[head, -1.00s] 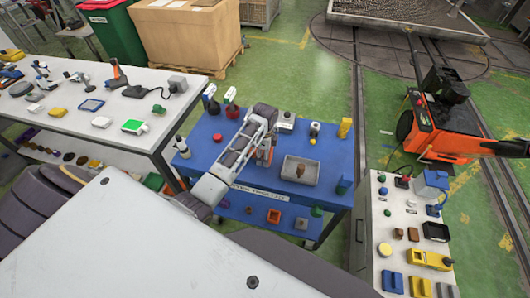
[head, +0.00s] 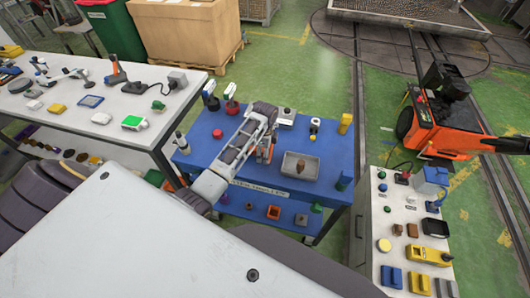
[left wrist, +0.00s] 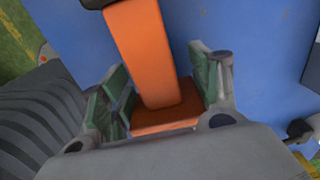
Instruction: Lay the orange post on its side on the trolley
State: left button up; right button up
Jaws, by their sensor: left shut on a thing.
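The orange post (left wrist: 148,55) is between the green-padded fingers of my left gripper (left wrist: 158,92) in the left wrist view. The gripper is shut on it. The post has a wider orange foot (left wrist: 165,118) near the fingers and a dark end at the top of the picture. In the head view my left gripper (head: 265,150) is over the middle of the blue trolley (head: 225,165), with a little orange showing by it. I cannot tell whether the post touches the trolley top. My right gripper is not in view.
On the trolley a grey tray (head: 300,166) holds a brown thing, just right of the gripper. Spray bottles (head: 231,98) stand at its back left and a yellow thing (head: 345,122) at its back right. A white bench (head: 95,110) stands left, a narrow cabinet (head: 395,230) right.

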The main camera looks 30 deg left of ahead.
pick_arm(q)
jog(key=shift+f, duration=0.25)
dwell(0.4)
jog(key=o, duration=1.1)
jog(key=shift+o, duration=0.4)
jog(key=shift+f, duration=0.1)
notch_tip(320, 180, up, 12)
jog(key=shift+r, duration=0.1)
dwell(0.6)
